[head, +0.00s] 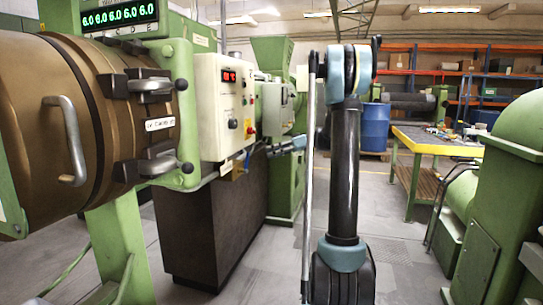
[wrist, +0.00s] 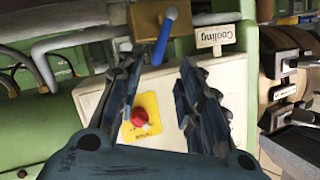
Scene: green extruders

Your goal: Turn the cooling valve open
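The cooling valve shows in the wrist view as a blue lever (wrist: 162,42) with a pale rounded tip, in front of a brass-brown body (wrist: 147,20). A tag reading "Cooling" (wrist: 214,38) stands beside it. In the head view the brass part (head: 238,170) sits small under the control box. My gripper (wrist: 156,62) is open, with its two dark fingers apart and nothing held. The lever lies beyond and between the fingertips, and I cannot tell whether they touch it. In the head view my gripper (head: 271,151) is just right of the control box.
A cream control box (head: 225,105) has a red button on a yellow plate (wrist: 142,118), seen between my fingers. The brown barrel (head: 70,115) with clamps stands left. A workbench (head: 435,140) and blue drum (head: 376,127) are at the back right. Floor is free around my arm.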

